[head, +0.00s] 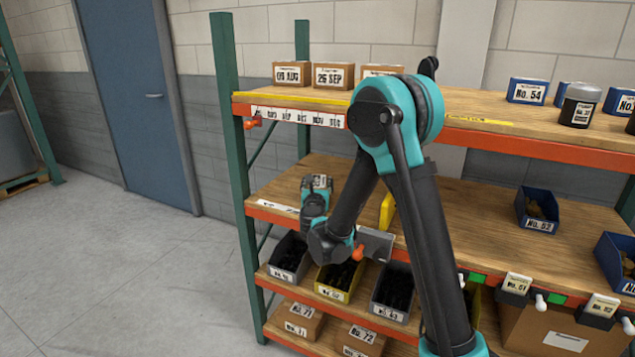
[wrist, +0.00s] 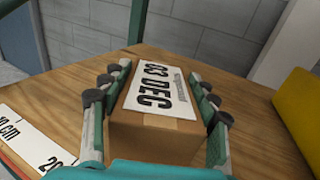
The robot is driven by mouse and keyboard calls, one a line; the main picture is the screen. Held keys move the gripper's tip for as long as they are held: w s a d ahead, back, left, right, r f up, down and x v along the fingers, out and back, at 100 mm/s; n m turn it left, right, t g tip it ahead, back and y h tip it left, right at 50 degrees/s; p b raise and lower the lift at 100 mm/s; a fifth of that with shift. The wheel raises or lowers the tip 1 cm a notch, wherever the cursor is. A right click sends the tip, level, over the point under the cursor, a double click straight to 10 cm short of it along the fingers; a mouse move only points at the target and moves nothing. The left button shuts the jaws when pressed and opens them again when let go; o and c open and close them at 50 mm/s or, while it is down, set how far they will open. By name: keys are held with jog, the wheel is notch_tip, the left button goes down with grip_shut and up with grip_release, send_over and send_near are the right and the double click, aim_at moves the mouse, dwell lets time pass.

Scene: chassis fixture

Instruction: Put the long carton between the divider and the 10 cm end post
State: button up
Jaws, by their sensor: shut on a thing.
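My gripper (wrist: 155,110) is shut on a brown carton (wrist: 150,138) with a white label that seems to read "03 DEC". The fingers lie along its two sides. In the head view my gripper (head: 316,196) and the carton's label (head: 320,182) are over the left part of the middle shelf. I cannot tell whether the carton touches the wood. The yellow divider (wrist: 300,108) stands to the right, apart from the carton; it also shows in the head view (head: 387,212), partly behind my arm. A green post (wrist: 137,20) rises behind the carton.
A white strip marked "10 cm" (wrist: 20,140) runs along the shelf's front edge at left. The top shelf holds small dated cartons (head: 333,76). Bins of dark parts (head: 340,278) stand below. A blue bin (head: 537,208) is farther right. Bare wood lies around the carton.

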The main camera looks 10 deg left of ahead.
jog(key=o, duration=1.7)
